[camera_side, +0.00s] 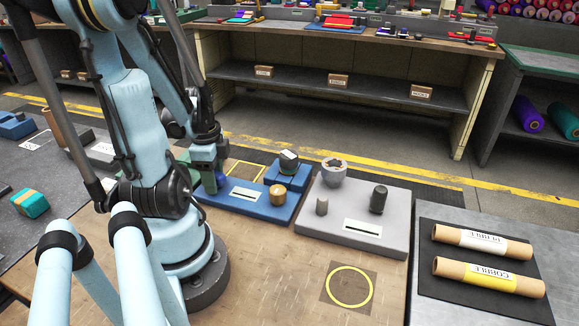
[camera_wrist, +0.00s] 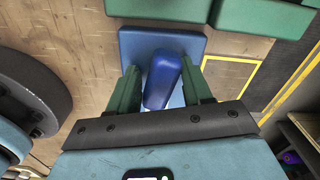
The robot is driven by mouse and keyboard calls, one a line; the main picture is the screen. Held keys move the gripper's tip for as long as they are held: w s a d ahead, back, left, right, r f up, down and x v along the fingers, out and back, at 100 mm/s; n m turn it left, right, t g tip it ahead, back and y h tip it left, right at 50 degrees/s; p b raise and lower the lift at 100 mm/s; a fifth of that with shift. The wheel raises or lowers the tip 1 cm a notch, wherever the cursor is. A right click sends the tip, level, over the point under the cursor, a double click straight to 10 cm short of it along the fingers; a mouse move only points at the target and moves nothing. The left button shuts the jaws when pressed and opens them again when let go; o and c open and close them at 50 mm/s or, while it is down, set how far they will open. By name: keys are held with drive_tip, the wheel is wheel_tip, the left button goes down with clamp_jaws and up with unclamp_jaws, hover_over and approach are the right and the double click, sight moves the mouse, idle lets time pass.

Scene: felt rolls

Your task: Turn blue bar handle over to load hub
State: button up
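The blue bar handle (camera_wrist: 162,82) shows in the wrist view, a rounded blue bar on a lighter blue plate (camera_wrist: 130,45). My gripper (camera_wrist: 163,88) has its two green fingers on either side of the bar, with narrow gaps visible, so it looks open around it. In the side view my gripper (camera_side: 208,178) points down at the left end of a blue board (camera_side: 240,212); the bar is mostly hidden there by the fingers. I cannot tell which part is the load hub.
Two labelled rolls lie on a black mat (camera_side: 450,285).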

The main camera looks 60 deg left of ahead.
drive_tip(key=n, duration=0.5)
drive_tip(key=shift+n, duration=0.4)
drive_tip(key=shift+o, duration=1.4)
drive_tip(key=c, duration=0.7)
drive_tip(key=o, duration=1.1)
drive_tip(key=shift+r, duration=2.55)
